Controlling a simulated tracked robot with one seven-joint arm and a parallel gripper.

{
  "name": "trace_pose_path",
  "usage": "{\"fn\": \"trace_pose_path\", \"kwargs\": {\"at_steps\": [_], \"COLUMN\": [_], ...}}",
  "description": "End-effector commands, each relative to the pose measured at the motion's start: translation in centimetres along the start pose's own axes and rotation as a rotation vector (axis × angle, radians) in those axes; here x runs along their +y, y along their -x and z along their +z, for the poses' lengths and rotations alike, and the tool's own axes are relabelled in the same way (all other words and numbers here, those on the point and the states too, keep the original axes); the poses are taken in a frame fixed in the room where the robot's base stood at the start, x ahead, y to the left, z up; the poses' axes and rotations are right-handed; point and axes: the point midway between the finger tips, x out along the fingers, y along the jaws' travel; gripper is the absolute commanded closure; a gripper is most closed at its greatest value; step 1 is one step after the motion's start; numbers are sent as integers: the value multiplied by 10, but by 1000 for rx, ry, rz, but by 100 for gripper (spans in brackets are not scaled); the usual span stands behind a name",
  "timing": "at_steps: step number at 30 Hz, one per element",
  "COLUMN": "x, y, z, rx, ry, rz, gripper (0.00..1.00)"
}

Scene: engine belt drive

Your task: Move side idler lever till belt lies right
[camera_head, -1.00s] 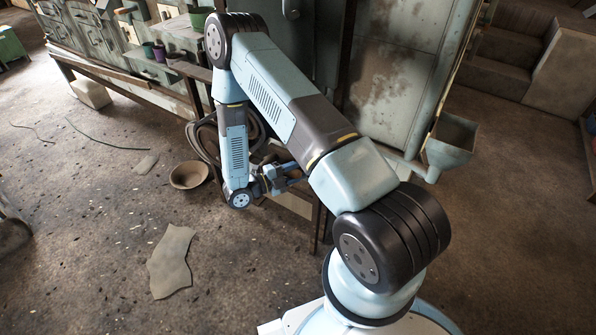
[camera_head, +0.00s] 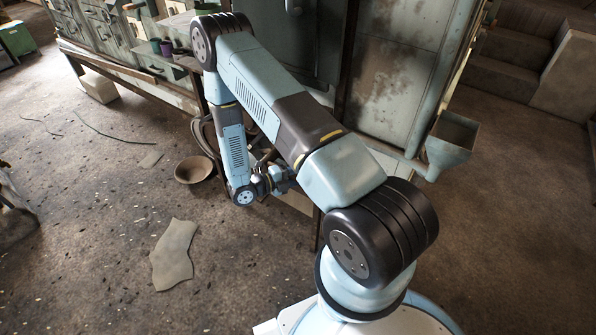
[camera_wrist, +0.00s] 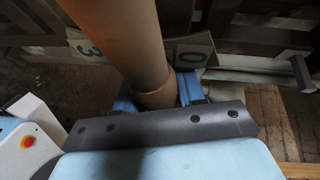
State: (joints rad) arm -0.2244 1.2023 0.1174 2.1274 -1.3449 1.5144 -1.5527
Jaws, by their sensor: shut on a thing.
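My gripper (camera_wrist: 160,92) is shut on a thick tan-brown round bar (camera_wrist: 122,38), which I take to be the side idler lever's handle. Its blue fingers stand on both sides of the bar, close to the dark plate of my wrist. The bar runs from the fingers up and left out of the wrist view. In the head view my gripper (camera_head: 284,181) is small and low beside the machine, and the lever cannot be made out there. A dark curved band (camera_head: 204,136), perhaps the belt, shows partly behind my forearm. How the belt lies is hidden.
Number plates marked 3 (camera_wrist: 84,46) and 0 (camera_wrist: 194,50) sit behind the bar. A hammer-like dark part (camera_wrist: 298,68) is at right. In the head view a bowl (camera_head: 193,170) and a flat sheet (camera_head: 173,256) lie on open floor; a funnel-like hopper (camera_head: 452,140) is at right.

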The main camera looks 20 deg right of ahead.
Motion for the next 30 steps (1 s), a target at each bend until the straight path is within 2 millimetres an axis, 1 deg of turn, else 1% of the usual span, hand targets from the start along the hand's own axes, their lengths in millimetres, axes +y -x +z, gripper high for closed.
{"fn": "trace_pose_path", "kwargs": {"at_steps": [8, 9, 14, 23, 26, 29, 30], "x": [1, 1, 0, 0, 0, 0, 1], "y": [0, 0, 0, 2, 9, 23, 30], "z": [0, 0, 0, 0, 1, 1, 2], "rx": [1, 1, 1, -1, -2, -3, -4], "ry": [-2, -2, -2, -2, -3, -4, -4], "rz": [2, 2, 2, 1, 1, 1, 1], "gripper": [100, 57, 42, 41, 41, 41, 41]}}
